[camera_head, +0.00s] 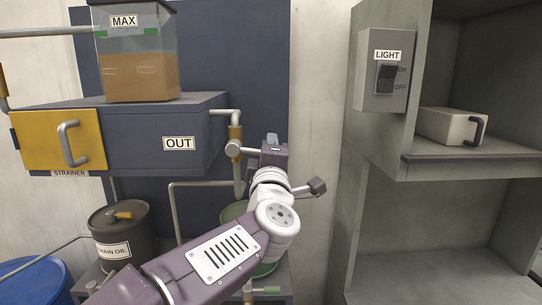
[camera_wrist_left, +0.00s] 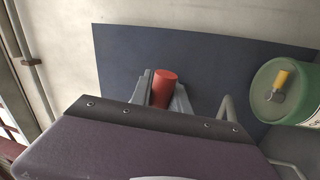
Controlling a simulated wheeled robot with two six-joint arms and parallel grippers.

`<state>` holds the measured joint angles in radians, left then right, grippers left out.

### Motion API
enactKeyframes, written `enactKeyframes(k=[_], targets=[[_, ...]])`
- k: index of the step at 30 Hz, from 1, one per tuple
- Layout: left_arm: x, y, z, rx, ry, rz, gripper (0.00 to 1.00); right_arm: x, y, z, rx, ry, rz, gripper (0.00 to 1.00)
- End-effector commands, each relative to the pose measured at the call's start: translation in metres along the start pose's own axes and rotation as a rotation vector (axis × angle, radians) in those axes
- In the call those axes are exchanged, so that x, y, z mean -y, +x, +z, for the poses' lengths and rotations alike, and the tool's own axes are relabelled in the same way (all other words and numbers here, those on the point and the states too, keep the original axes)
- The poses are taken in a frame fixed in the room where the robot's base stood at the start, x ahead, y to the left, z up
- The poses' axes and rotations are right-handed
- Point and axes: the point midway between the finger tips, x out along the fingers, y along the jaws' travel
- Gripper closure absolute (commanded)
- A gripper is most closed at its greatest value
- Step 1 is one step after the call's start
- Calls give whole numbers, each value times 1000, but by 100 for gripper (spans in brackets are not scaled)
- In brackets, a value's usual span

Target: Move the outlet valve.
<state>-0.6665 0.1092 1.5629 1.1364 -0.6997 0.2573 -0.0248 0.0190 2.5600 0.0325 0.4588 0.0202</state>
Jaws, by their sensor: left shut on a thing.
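The outlet valve (camera_head: 233,149) is on a brass and grey pipe beside the OUT label (camera_head: 179,143) in the head view. A thin grey lever runs right from it to my left gripper (camera_head: 271,146). In the left wrist view, a red cylindrical grip (camera_wrist_left: 164,88) stands between the two grey fingers of my left gripper (camera_wrist_left: 163,92), which is shut on it. The gripper hides the lever's end in the head view. My right gripper is not in view.
A clear tank (camera_head: 138,75) of brown liquid stands on a dark box with a yellow strainer door (camera_head: 59,140). A chain oil drum (camera_head: 121,236) stands below. A green container (camera_wrist_left: 285,90) is at right in the wrist view. A grey cabinet (camera_head: 349,210) stands right of my arm.

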Motion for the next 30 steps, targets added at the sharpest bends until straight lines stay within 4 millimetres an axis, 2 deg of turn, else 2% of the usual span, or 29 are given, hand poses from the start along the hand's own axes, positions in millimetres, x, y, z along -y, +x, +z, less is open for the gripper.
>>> enactKeyframes(k=[10,27,28,30], targets=[[-12,2,-2,-26,-131,2,100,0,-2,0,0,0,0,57],[-15,2,-4,-33,-160,5,100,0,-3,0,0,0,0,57],[-15,2,-4,-33,-160,5,73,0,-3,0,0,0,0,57],[-15,2,-4,-33,-159,5,57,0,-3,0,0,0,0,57]])
